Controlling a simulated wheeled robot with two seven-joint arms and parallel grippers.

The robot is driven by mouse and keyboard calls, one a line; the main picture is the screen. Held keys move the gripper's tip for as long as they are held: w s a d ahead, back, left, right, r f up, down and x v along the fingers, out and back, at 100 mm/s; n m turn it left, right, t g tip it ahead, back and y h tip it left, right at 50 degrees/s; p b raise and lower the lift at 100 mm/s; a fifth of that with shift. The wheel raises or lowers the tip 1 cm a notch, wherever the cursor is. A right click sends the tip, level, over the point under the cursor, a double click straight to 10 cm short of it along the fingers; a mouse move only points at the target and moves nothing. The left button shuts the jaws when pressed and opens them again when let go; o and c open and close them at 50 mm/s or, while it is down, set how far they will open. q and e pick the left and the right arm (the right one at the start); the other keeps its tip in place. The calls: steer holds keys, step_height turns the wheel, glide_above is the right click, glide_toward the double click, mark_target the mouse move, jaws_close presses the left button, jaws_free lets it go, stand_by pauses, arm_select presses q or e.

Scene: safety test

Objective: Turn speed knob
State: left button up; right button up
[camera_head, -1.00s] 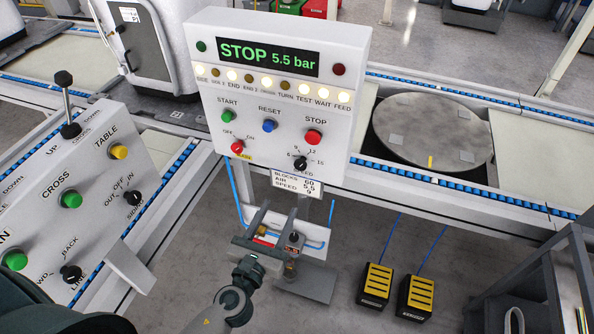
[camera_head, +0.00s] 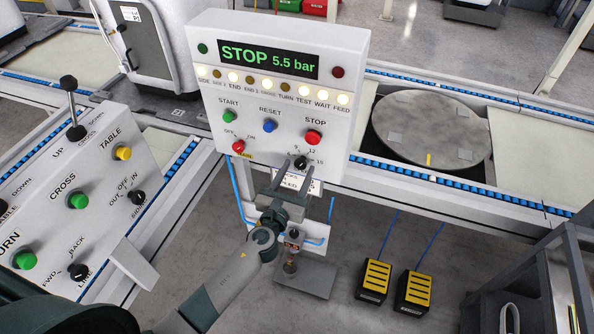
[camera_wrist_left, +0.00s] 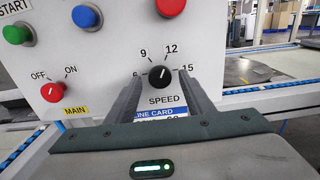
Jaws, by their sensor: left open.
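The black speed knob (camera_head: 301,162) sits at the lower right of the white control panel (camera_head: 345,60), among printed numbers 6, 9, 12 and 15. My left gripper (camera_head: 293,177) is open, its fingertips just below and to either side of the knob in the head view. In the left wrist view the knob (camera_wrist_left: 160,77) shows between the two fingers, with a pale mark on its face. I cannot tell whether either finger touches it. The display (camera_head: 268,57) reads STOP 5.5 bar. My right gripper is not in view.
Near the knob are a red stop button (camera_head: 313,138), a blue reset button (camera_head: 270,126) and a red main switch (camera_head: 238,147). A second panel with buttons and a lever (camera_head: 70,95) stands at left. Yellow pedals (camera_head: 376,279) lie on the floor.

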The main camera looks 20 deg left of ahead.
arm_select(q)
steer(key=shift+w, duration=0.1)
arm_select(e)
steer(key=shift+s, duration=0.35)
arm_select(q)
steer(key=c, duration=1)
steer(key=shift+c, duration=0.2)
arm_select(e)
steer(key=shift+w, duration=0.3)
